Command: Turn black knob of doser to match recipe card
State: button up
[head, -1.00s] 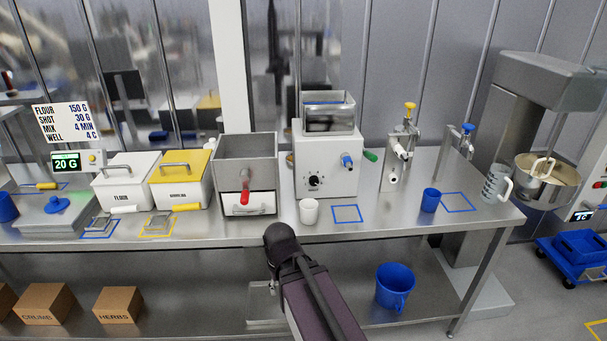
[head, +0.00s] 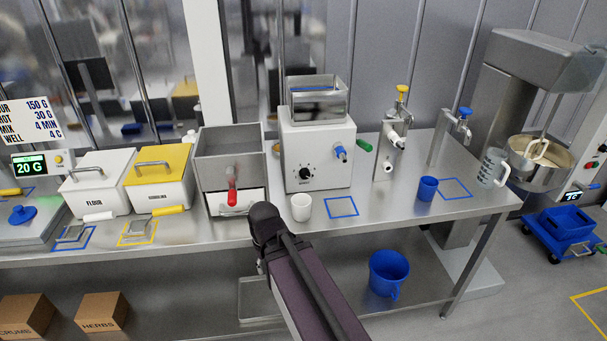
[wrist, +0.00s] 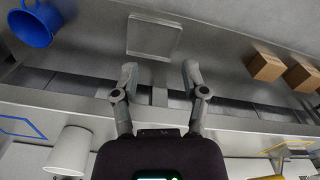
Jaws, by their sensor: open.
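The black knob (head: 305,172) is on the lower front of the white doser (head: 337,149), which has a steel hopper on top. The knob's scale is too small to read. The recipe card (head: 37,117) at the far left is partly cut off; its lines end in 150 G, 30 G, 4 MIN and 4 C. A green display (head: 31,166) below it reads 20 G. My gripper (wrist: 160,74) is open and empty in the wrist view, near the table's front edge. In the head view my arm's end is in front of and below the doser; the fingers are hidden.
A white cup (head: 301,207) stands before the doser, beside an empty blue outlined square (head: 341,206). A drawer unit with a red handle (head: 232,187) stands left of the doser. A blue cup (head: 427,188) is to the right. A blue bucket (head: 389,273) is on the lower shelf.

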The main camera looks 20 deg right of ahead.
jog(key=shift+o, duration=0.2)
jog(key=o, duration=0.3)
jog(key=shift+o, duration=0.3)
jog(key=shift+w+d+r+p, duration=0.25)
jog(key=shift+w+r+p, duration=0.15)
jog(key=m+t+p, duration=0.3)
jog(key=t+p, duration=0.1)
jog(key=p, duration=1.3)
send_near(306, 173)
notch_tip(306, 173, up, 3)
jog(key=s+a, duration=0.1)
jog(key=shift+s+f+t+h, duration=0.1)
jog(key=shift+s+t+h, duration=0.2)
jog(key=shift+h, duration=0.1)
jog(key=shift+w+f, duration=0.1)
jog(key=shift+f, duration=0.1)
jog(key=b+x, duration=1.2)
jog(key=x, duration=0.1)
jog(key=shift+f, duration=0.2)
